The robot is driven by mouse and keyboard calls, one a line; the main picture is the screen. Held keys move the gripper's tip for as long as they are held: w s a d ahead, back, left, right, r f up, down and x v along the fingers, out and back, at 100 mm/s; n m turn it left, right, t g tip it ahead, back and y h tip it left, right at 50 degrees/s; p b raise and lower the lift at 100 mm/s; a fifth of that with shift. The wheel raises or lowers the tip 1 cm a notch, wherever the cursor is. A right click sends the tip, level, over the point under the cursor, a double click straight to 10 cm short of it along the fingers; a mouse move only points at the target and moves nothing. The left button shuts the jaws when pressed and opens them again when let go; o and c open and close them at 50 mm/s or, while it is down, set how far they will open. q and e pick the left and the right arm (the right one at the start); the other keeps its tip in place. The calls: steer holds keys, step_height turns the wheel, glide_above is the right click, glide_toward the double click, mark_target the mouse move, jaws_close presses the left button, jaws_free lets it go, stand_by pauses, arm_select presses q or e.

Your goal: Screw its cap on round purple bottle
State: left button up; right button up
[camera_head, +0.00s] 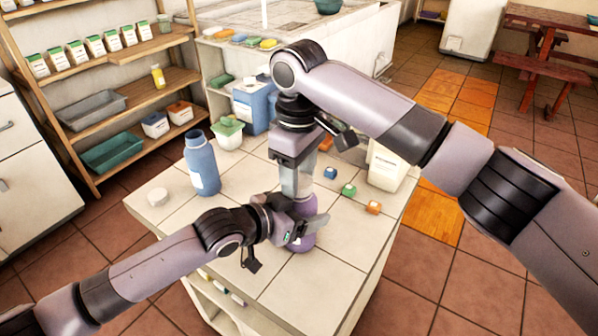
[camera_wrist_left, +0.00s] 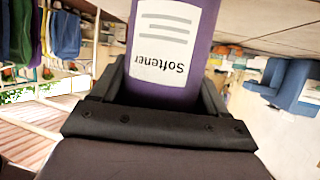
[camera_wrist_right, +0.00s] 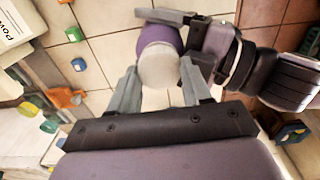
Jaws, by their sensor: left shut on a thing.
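The round purple bottle (camera_head: 303,242) stands upright near the middle of the tiled counter. My left gripper (camera_head: 308,226) is shut around its side; its "Softener" label shows in the left wrist view (camera_wrist_left: 178,38). My right gripper (camera_head: 297,190) points down from above the bottle. In the right wrist view its fingers (camera_wrist_right: 160,82) are apart, one on each side of a round whitish cap (camera_wrist_right: 159,66). The cap is in line with the top of the purple bottle (camera_wrist_right: 160,36). Whether it is seated on the neck cannot be told.
A blue bottle (camera_head: 202,165) without a cap and a loose white cap (camera_head: 158,197) stand at the left of the counter. Small coloured blocks (camera_head: 349,190) and a white container (camera_head: 386,166) are at the right. The counter's front is mostly clear.

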arm_select(q)
steer(key=shift+w+d+r, duration=0.1)
steer(key=shift+d+r, duration=0.05)
steer(key=shift+r, duration=0.4)
steer(key=shift+w+d+r, duration=0.1)
steer(key=shift+d+r, duration=0.05)
steer(key=shift+r, duration=0.35)
arm_select(e)
steer(key=shift+o, duration=0.6)
steer(key=shift+s+a+f, duration=0.15)
steer(key=shift+s+f, duration=0.05)
steer(key=shift+f, duration=0.25)
steer(key=shift+s+a+f, duration=0.1)
steer(key=shift+s+f, duration=0.1)
steer(key=shift+f, duration=0.2)
arm_select(q)
steer(key=shift+w+a+f, duration=0.1)
steer(key=shift+w+f, duration=0.05)
arm_select(e)
step_height(320, 180, up, 4)
steer(key=shift+f, duration=0.2)
steer(key=shift+r, duration=0.25)
arm_select(q)
steer(key=shift+a+f, duration=0.15)
steer(key=shift+f, duration=0.05)
